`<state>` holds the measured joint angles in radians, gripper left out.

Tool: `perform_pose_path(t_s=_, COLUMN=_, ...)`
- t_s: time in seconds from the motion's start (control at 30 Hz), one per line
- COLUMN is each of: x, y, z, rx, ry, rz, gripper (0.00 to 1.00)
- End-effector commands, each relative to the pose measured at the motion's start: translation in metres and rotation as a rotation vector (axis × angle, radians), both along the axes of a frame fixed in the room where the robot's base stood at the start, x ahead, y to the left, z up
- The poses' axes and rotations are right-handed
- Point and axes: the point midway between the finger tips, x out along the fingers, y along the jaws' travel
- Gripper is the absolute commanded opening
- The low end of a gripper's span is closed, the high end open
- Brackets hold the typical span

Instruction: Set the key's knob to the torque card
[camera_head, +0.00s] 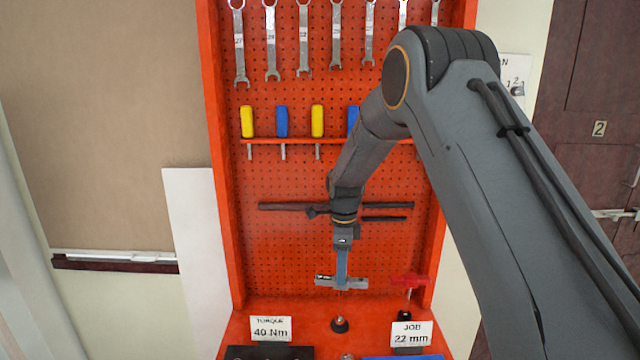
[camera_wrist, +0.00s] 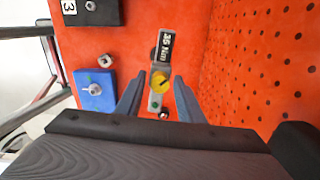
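The key (camera_head: 328,282) is a short grey bar above the red bench, with a dark label; it also shows in the wrist view (camera_wrist: 155,102). Its label (camera_wrist: 165,48) appears to read 35 Nm. The round yellow knob (camera_wrist: 160,82) with a dark pointer mark sits on the bar. My gripper (camera_head: 341,275) points down over the key. In the wrist view its two fingers (camera_wrist: 159,78) stand on either side of the knob, with a visible gap on each side. The torque card (camera_head: 271,329) reads 40 Nm and stands at the bench's left.
A job card (camera_head: 411,334) reads 22 mm. A black block (camera_wrist: 92,10) and a blue block (camera_wrist: 96,90) lie on the bench. The orange pegboard (camera_head: 290,240) rises close behind, with wrenches and screwdrivers above.

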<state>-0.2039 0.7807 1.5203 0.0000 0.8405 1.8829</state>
Motion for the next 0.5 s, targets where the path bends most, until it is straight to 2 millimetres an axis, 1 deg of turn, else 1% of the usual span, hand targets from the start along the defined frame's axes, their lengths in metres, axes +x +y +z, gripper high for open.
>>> perform_pose_path(t_s=0.3, x=0.0000, y=0.0000, z=-0.0001, rx=0.000, ry=0.000, rz=0.409, gripper=0.34)
perform_pose_path(t_s=0.4, x=0.0000, y=0.0000, z=-0.0001, rx=0.000, ry=0.000, rz=0.526, gripper=0.34)
perform_pose_path(t_s=0.5, x=-0.0001, y=0.0000, z=-0.0001, rx=0.000, ry=0.000, rz=0.605, gripper=0.34)
